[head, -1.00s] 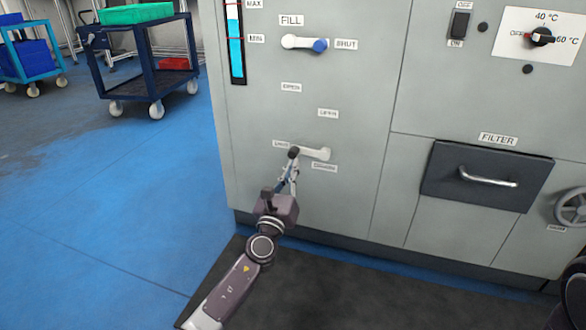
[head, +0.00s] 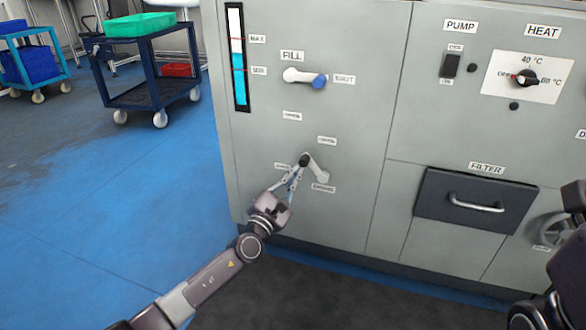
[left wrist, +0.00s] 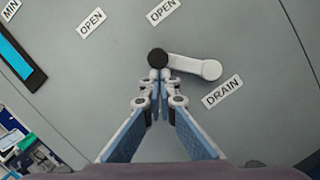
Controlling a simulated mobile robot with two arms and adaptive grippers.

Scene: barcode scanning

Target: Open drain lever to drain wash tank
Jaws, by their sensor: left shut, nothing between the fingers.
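The drain lever (head: 319,174) is a white arm with a black knob, low on the grey machine front. Its knob end is tilted up and left of the pivot, and the DRAIN label (head: 323,188) is just below it. In the left wrist view the black knob (left wrist: 158,58) is right at my fingertips, with the white arm (left wrist: 195,66) going right. My left gripper (head: 297,174) is shut and empty, its tips just under the knob and seemingly touching it. The level gauge (head: 239,85) shows cyan liquid.
The fill lever (head: 304,77) with a blue knob points at SHUT above. A dark filter drawer (head: 440,190) with a handle and a handwheel (head: 553,232) are to the right. A blue cart (head: 150,85) stands on open floor at left.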

